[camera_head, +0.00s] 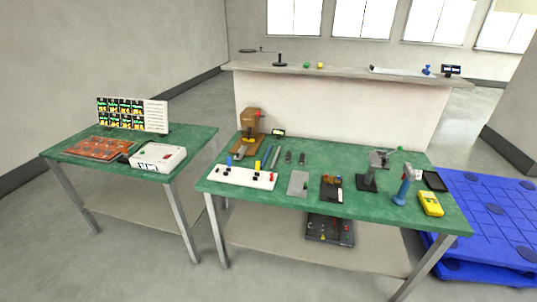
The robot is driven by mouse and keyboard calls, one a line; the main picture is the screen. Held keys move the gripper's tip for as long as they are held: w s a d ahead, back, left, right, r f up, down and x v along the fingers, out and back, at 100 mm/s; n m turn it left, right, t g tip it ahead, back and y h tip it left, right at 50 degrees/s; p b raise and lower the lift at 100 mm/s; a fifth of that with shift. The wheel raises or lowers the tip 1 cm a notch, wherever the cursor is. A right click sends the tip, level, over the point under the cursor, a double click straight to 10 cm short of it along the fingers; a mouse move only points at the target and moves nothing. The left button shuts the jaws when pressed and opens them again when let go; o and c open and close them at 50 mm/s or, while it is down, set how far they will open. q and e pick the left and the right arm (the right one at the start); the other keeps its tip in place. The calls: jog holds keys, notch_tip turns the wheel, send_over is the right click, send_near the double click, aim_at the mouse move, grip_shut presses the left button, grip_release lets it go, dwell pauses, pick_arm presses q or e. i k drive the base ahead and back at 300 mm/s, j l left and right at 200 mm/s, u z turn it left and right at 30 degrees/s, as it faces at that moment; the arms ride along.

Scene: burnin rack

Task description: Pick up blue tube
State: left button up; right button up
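Neither of my grippers is in view. Several blue things stand or lie on the right green table (330,206), and I cannot tell for certain which is the blue tube. A slim blue piece (267,157) lies near a yellow piece (258,165) left of the table's middle. A small upright blue piece (229,160) is at the left, by a white board (240,178). A larger blue upright tool (403,188) stands at the right, tilted. Nothing is held in view.
A brown device (249,127) stands at the back left. The left table holds a white box (158,156) and an orange board (98,149). Blue pallets (490,215) lie at the right.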

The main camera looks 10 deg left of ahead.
aim_at(266, 156)
jog(key=i+j, duration=0.6)
jog(key=i, duration=0.15)
jog(key=i+j, duration=0.6)
jog(key=i, duration=0.1)
